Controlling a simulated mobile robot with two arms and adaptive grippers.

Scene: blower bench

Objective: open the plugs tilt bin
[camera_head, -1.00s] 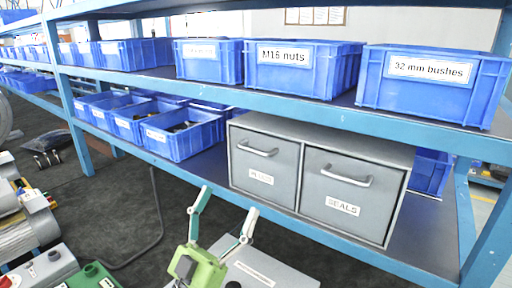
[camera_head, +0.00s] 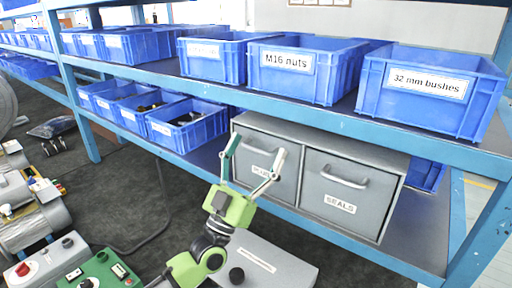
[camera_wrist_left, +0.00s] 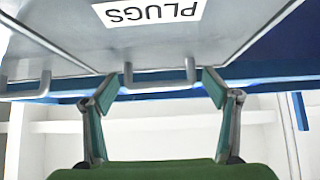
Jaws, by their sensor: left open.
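The plugs tilt bin (camera_head: 284,188) is the left of two grey bins in a grey cabinet on the lower shelf. Its front looks closed. My left gripper (camera_head: 253,160) is open in front of this bin and partly hides its label and handle in the head view. In the left wrist view the PLUGS label (camera_wrist_left: 150,10) appears upside down, and the bin's bar handle (camera_wrist_left: 160,76) lies between the fingertips of my left gripper (camera_wrist_left: 156,84). I cannot tell whether the fingers touch it. My right gripper is not in view.
The SEALS bin (camera_head: 335,205) with its own handle is directly to the right. Blue shelf beams (camera_head: 330,122) run above, with blue boxes such as M16 nuts (camera_head: 300,72) on the upper shelf. Blue open boxes (camera_head: 186,128) stand left of the cabinet.

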